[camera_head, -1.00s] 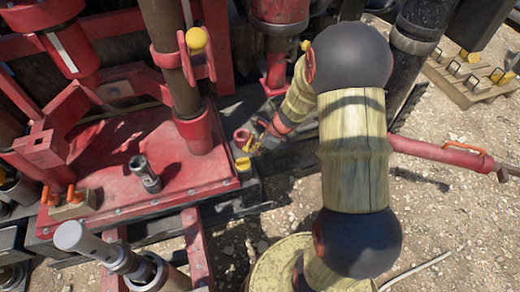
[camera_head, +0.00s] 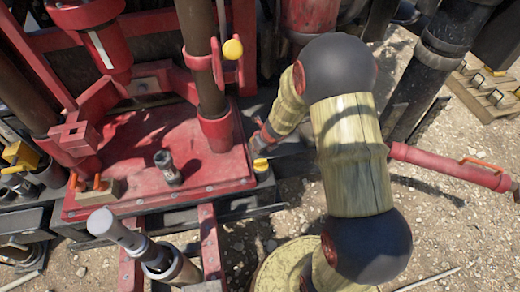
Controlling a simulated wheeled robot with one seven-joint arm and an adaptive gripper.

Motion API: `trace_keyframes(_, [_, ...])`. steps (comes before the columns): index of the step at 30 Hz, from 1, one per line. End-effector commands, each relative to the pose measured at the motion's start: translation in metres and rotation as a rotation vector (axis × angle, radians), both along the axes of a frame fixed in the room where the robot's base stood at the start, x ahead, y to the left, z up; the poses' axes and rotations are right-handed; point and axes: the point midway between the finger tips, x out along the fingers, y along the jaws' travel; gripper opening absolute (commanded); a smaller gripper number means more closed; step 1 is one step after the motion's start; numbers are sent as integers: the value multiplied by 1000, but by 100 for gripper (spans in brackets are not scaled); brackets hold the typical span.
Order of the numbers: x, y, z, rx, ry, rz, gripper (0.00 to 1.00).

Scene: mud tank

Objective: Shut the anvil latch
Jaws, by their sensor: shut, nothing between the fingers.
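My gripper (camera_head: 262,138) is small in the view, at the end of my arm. It is by the right edge of a red metal platform (camera_head: 200,160), just above a yellow knob (camera_head: 261,165) at the platform's corner. Its fingers look shut, with nothing seen in them, though the tips are hard to make out. I cannot tell for sure which part is the anvil latch. A lever with a yellow ball (camera_head: 232,50) stands upright beside a brown post. A block with orange clips (camera_head: 97,188) sits at the platform's left front corner.
A red bar with an orange handle (camera_head: 450,165) lies to the right. Gravel on the right is mostly open.

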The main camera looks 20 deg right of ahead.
Motion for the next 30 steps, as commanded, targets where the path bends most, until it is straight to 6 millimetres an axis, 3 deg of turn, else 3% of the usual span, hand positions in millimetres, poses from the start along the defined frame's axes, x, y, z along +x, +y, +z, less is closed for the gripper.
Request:
trace_keyframes(24, [8,3,0,0,0,1,0])
trace_keyframes(30, [4,1,11,0,-1,1,0])
